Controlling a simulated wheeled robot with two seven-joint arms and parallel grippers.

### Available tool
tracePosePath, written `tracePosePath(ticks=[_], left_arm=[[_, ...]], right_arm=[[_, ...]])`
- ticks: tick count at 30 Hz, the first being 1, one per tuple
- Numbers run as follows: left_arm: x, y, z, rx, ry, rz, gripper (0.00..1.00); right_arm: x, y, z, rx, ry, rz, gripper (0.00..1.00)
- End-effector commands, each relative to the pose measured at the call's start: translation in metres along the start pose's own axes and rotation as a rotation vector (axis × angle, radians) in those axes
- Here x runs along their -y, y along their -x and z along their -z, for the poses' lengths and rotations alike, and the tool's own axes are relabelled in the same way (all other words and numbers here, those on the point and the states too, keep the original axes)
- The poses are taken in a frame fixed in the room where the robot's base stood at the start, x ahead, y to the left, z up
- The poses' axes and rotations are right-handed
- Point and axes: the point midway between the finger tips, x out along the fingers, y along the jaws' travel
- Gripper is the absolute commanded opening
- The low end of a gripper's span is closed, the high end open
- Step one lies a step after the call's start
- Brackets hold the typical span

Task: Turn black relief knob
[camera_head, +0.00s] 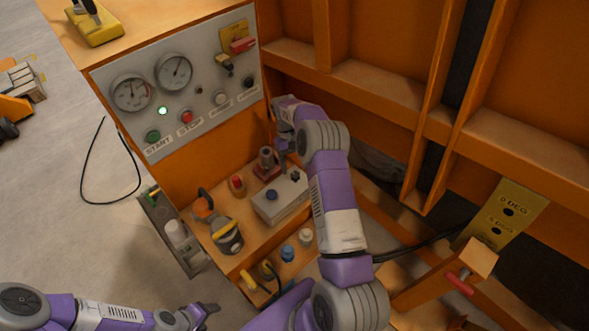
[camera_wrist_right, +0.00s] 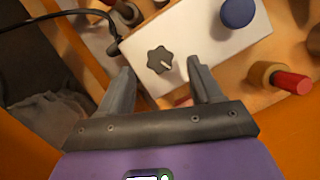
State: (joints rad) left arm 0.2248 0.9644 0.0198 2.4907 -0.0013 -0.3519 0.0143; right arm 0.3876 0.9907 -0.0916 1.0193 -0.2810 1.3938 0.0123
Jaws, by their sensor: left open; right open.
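The black relief knob (camera_wrist_right: 160,60) is a lobed black knob with a light pointer mark, on a pale grey valve block (camera_wrist_right: 190,28). In the head view the knob (camera_head: 295,177) shows at the block's (camera_head: 281,198) far right end, close to my right arm. My right gripper (camera_wrist_right: 160,72) is open in the right wrist view, its two fingers apart on either side of the knob in the picture. I cannot tell whether they touch it. My left gripper (camera_head: 205,312) is open and empty at the bottom left.
A blue knob (camera_wrist_right: 238,12) sits on the same block. A red-capped fitting (camera_wrist_right: 290,82) stands beside it. A gauge panel (camera_head: 180,85) with buttons rises behind. Orange frame walls (camera_head: 365,100) close in the right side. A black hose (camera_wrist_right: 60,42) runs near the block.

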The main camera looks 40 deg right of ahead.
Motion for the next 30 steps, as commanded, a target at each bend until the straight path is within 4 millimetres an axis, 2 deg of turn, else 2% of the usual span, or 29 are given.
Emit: tracePosePath(ticks=[3,9,26,30], left_arm=[[-0.002,0.006,0.0,0.0,0.0,0.0,0.64],[-0.003,0.009,0.0,0.0,0.0,0.0,0.64],[-0.003,0.009,0.0,0.0,0.0,0.0,0.64],[-0.006,0.016,-0.001,0.0,0.0,0.0,0.64]], right_arm=[[0.0,0.023,0.0,-0.003,-0.001,0.0,0.65],[0.001,0.042,0.0,-0.001,0.001,0.001,0.65],[0.0,0.044,0.0,0.0,0.0,0.001,0.65],[0.0,0.051,-0.003,0.0,0.0,0.0,0.65]])
